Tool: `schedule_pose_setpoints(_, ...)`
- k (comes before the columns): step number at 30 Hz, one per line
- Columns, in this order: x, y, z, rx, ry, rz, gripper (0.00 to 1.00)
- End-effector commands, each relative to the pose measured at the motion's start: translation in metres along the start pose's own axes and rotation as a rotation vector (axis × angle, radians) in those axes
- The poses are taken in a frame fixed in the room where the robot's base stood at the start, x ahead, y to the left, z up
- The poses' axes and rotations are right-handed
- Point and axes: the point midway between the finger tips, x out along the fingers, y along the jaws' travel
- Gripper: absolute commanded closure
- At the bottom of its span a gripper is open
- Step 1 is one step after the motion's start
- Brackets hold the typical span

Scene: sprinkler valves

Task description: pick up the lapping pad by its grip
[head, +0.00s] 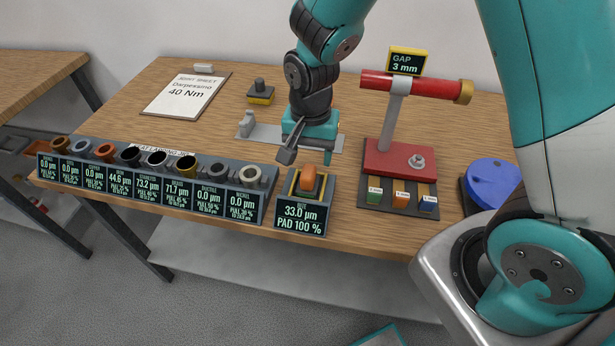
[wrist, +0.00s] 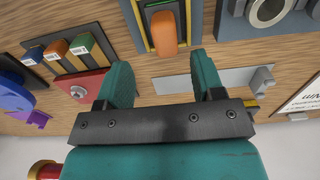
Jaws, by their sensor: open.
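The lapping pad's orange grip (head: 308,179) stands upright in a dark, yellow-edged holder whose display (head: 299,214) reads 33.0 µm and PAD 100 %. The pad below the grip is mostly hidden in the holder. In the wrist view the orange grip (wrist: 164,30) lies beyond the fingertips, roughly centred between them. My gripper (head: 308,156) is open and empty, just behind and above the grip in the head view. Its two teal fingers also show in the wrist view (wrist: 160,65), apart from the grip.
A row of rings on a display rack (head: 150,184) stands left of the holder. A red stand with a horizontal red cylinder (head: 415,86) and a block tray (head: 398,198) is to the right, near a blue round part (head: 492,182). A metal plate (head: 265,133) lies behind.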

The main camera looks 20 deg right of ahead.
Motion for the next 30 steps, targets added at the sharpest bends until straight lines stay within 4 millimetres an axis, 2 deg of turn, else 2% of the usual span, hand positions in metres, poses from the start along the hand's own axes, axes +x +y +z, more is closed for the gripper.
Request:
schedule_pose_setpoints(3,0.016,0.0,0.0,-0.001,-0.002,0.002,0.38)
schedule_pose_setpoints(11,0.033,-0.002,-0.001,-0.002,-0.002,0.001,0.38)
schedule_pose_setpoints(21,0.074,-0.006,-0.005,-0.003,-0.002,0.001,0.38)
schedule_pose_setpoints(29,0.077,-0.006,-0.005,-0.003,0.0,-0.002,0.38)
schedule_pose_setpoints(30,0.076,-0.006,-0.005,-0.003,0.0,-0.002,0.45)
